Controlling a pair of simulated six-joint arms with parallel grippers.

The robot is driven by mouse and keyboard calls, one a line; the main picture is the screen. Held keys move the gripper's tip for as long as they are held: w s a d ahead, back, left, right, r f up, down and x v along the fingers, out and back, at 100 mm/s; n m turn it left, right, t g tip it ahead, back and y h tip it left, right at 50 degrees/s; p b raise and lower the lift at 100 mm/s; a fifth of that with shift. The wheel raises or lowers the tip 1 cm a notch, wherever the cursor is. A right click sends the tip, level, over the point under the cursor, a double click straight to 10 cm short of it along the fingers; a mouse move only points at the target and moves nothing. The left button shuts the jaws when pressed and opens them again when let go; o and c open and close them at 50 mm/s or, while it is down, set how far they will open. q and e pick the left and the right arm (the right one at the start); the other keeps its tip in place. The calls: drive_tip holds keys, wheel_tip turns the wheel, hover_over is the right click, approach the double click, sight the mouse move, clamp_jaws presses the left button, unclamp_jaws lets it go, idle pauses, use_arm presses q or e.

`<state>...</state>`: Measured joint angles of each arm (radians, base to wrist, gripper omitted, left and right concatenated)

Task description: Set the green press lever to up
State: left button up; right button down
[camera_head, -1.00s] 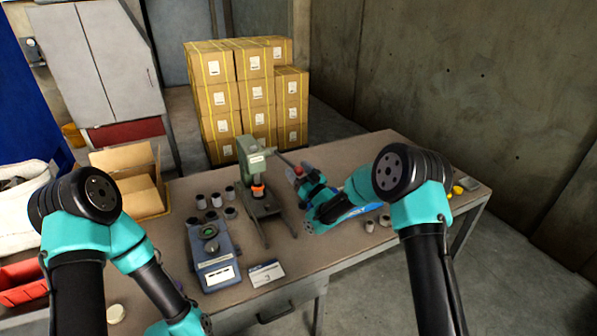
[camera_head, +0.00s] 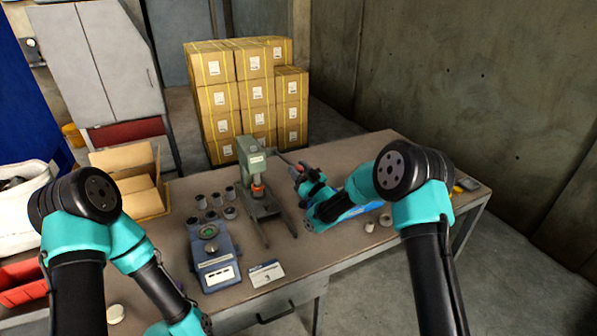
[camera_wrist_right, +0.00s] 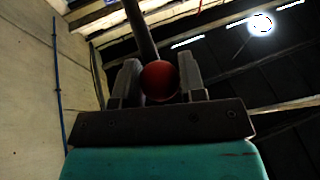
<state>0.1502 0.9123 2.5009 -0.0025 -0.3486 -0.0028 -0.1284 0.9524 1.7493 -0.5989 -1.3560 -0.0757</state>
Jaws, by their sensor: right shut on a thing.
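The green press (camera_head: 251,158) stands upright on the workbench, left of my right gripper. Its dark lever (camera_head: 283,158) sticks out to the right and slopes slightly down. My right gripper (camera_head: 302,173) is shut on the lever's red ball knob, which it mostly hides in the head view. In the right wrist view the red knob (camera_wrist_right: 159,80) sits between the two fingers, with the lever rod (camera_wrist_right: 140,32) running up from it. My left arm shows at lower left, but its gripper is outside the frame.
A blue-grey device (camera_head: 212,255), several small grey cups (camera_head: 214,200) and a white card (camera_head: 266,273) share the workbench (camera_head: 310,262). An open carton (camera_head: 130,180) stands at left. Stacked boxes (camera_head: 240,95) stand behind.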

drive_tip(key=shift+w+r, duration=0.1)
drive_tip(key=shift+r, duration=0.55)
drive_tip(key=w+a+r+m+g+h, duration=0.1)
drive_tip(key=w+r+g+h, duration=0.1)
drive_tip(key=r, duration=0.3)
drive_tip(key=w+a+r+m+g+h, duration=0.1)
drive_tip(key=w+r+g+h, duration=0.1)
drive_tip(key=r, duration=0.4)
drive_tip(key=shift+w+a+g, duration=0.25)
drive_tip(key=shift+w+g, duration=0.35)
drive_tip(key=shift+w, duration=0.55)
drive_tip(key=c, duration=0.7)
unclamp_jaws()
